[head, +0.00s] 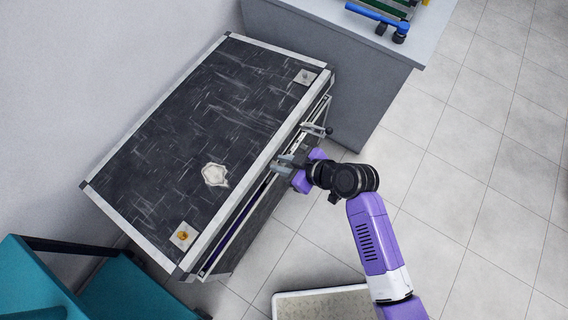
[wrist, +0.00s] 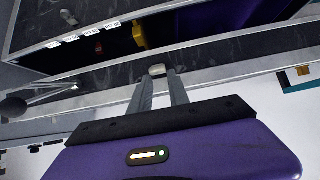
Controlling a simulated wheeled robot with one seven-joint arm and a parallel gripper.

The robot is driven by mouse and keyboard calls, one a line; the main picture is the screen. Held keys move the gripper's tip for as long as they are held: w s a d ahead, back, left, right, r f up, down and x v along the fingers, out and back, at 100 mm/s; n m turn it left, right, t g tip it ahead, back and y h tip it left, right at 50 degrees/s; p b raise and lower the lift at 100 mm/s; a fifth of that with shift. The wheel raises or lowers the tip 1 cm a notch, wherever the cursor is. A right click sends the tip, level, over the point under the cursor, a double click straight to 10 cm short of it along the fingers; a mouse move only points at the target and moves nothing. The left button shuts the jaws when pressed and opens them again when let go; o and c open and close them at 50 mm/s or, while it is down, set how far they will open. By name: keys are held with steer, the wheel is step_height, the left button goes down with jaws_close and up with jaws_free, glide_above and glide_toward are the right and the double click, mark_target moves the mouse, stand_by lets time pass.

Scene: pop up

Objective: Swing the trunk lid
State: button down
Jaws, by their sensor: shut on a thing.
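The black trunk with silver metal edging stands against the wall in the head view. Its scuffed trunk lid (head: 180,115) is up by a narrow gap, and dark purple lining shows along the front. My gripper (head: 285,164) is at the middle of the trunk's front edge. In the wrist view, the fingers of my gripper (wrist: 158,76) are shut on a small pale latch piece (wrist: 157,69) at the metal-edged rim. Beyond it the dark trunk interior (wrist: 200,28) shows, with a yellow item (wrist: 138,36). A metal stay or latch (head: 316,130) sticks out farther along the front.
A grey desk (head: 340,45) stands close behind the trunk's far end. A teal chair (head: 125,290) is at the near left end. A pale mat or tray (head: 325,303) lies on the floor at the bottom. Tiled floor to the right is clear.

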steer(key=shift+w+a+r+p, duration=0.2)
steer(key=shift+r+p, duration=0.45)
steer(key=shift+r, duration=0.3)
steer(key=shift+w+a+r+p, duration=0.1)
steer(key=shift+a+r+p, duration=0.1)
steer(key=shift+r+p, duration=0.6)
steer(key=shift+w+a+r+p, duration=0.2)
steer(key=shift+r+p, duration=0.3)
steer(key=shift+r, duration=0.6)
steer(key=w+a+r+p, duration=0.2)
steer(key=r+p, duration=0.3)
steer(key=r, duration=0.2)
steer(key=w+a+r+p, duration=0.2)
steer(key=a+r+p, duration=0.1)
steer(key=r, duration=0.3)
steer(key=shift+a+r+p, duration=0.2)
steer(key=shift+r+p, duration=0.2)
steer(key=shift+p, duration=0.5)
steer(key=c, duration=2.1)
jaws_free()
steer(key=o, duration=0.4)
